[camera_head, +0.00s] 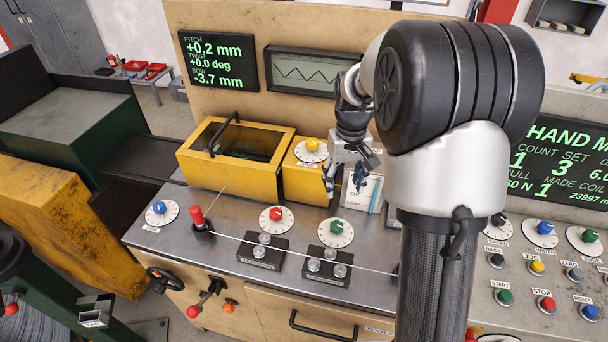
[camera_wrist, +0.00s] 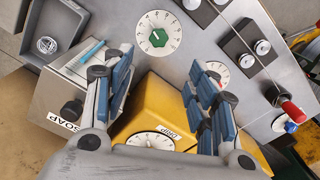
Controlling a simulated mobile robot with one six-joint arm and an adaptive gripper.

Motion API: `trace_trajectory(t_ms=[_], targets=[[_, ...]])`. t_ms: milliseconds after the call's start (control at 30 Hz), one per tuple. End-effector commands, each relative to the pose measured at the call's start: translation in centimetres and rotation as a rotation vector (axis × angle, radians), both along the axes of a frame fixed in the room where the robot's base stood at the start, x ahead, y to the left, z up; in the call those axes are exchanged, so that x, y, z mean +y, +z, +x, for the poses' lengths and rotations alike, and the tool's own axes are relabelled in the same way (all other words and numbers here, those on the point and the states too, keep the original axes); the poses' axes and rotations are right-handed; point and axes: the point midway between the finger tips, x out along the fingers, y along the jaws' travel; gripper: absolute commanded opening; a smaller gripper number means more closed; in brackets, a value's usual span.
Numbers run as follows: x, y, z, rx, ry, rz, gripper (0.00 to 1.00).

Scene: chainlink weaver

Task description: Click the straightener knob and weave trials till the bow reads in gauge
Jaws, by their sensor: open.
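The green-centred dial (camera_head: 337,228) and red-centred dial (camera_head: 276,216) lie on the metal deck beside two roller blocks. The green dial shows clear in the wrist view (camera_wrist: 158,36); the red one (camera_wrist: 217,74) is partly behind a finger. I cannot read which one is labelled straightener. The readout (camera_head: 217,62) shows pitch +0.2 mm, twist +0.0 deg, bow -3.7 mm. My gripper (camera_head: 344,184) is open and empty, above the right side of the yellow drip box (camera_wrist: 165,95). In the wrist view its fingers (camera_wrist: 165,72) stand wide apart, with the green dial beyond them.
A wire runs past the roller blocks (camera_head: 262,252) from a red-handled lever (camera_head: 198,217). The soap box (camera_head: 363,190) stands right of the gripper. A yellow windowed cover (camera_head: 232,150) stands left. A control panel (camera_head: 540,262) is at right. Open deck lies between the dials.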

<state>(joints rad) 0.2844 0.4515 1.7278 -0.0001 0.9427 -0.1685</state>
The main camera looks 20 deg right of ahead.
Motion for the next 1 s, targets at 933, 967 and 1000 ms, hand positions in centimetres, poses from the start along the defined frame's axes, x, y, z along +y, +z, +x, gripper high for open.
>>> trace_trajectory(t_ms=[933, 967, 1000], targets=[[-0.9, -16.2, 0.6, 0.021, -0.006, 0.007, 0.53], [-0.9, -16.7, 0.6, 0.021, -0.006, 0.007, 0.53], [-0.9, -17.2, 0.6, 0.021, -0.006, 0.007, 0.53]])
